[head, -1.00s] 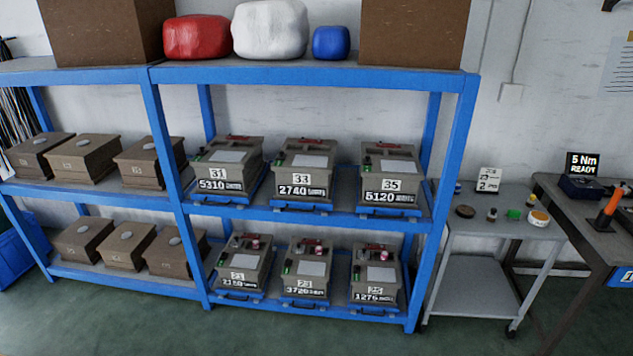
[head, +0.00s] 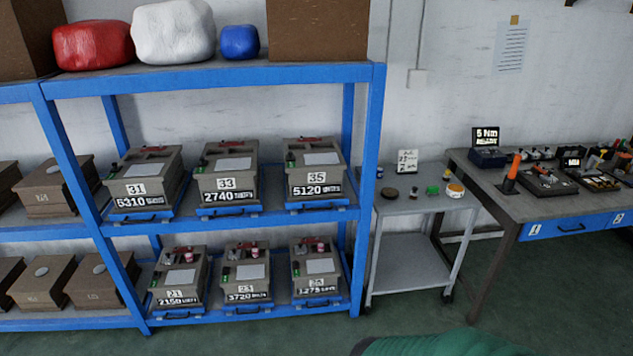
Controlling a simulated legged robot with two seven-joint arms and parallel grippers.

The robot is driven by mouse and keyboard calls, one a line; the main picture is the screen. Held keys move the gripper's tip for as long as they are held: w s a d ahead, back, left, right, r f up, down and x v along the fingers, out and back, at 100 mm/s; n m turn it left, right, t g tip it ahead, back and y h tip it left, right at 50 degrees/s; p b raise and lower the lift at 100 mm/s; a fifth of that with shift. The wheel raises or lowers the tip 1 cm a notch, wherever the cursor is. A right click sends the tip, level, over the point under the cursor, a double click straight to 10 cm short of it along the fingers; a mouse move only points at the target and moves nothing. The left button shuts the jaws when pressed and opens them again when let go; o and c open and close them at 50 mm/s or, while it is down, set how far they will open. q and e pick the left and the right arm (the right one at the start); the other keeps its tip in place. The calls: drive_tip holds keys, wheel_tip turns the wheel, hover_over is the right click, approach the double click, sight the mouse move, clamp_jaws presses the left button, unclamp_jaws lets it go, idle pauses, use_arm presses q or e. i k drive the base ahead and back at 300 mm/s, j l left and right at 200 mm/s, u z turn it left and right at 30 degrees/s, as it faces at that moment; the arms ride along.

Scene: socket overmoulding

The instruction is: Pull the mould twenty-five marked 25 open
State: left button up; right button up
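The mould in the lower right place of the blue rack, mould twenty-five (head: 318,268), is a grey-brown box. Its small upper number plate is blurred; the plate below reads about 1275. It has a pale panel, and green and reddish parts on top. It sits on a blue tray (head: 317,303) with a dark handle at the front. The tray appears to be in line with its neighbours on the lower shelf. Neither of my grippers is in view.
Moulds 21 (head: 178,280) and 23 (head: 246,276) stand to its left; moulds 31, 33 and 35 (head: 314,172) are above. A grey trolley (head: 405,245) stands right of the rack, then a workbench (head: 500,190). A green rounded shape (head: 440,343) shows at the bottom edge.

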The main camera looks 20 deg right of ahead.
sight(315, 280)
drive_tip(key=i+l, duration=0.2)
drive_tip(key=i, duration=0.35)
drive_tip(key=i+l, duration=0.2)
drive_tip(key=i, duration=0.35)
drive_tip(key=i+l, duration=0.2)
drive_tip(key=i, duration=0.4)
drive_tip(key=i+l, duration=0.2)
drive_tip(key=i, duration=0.35)
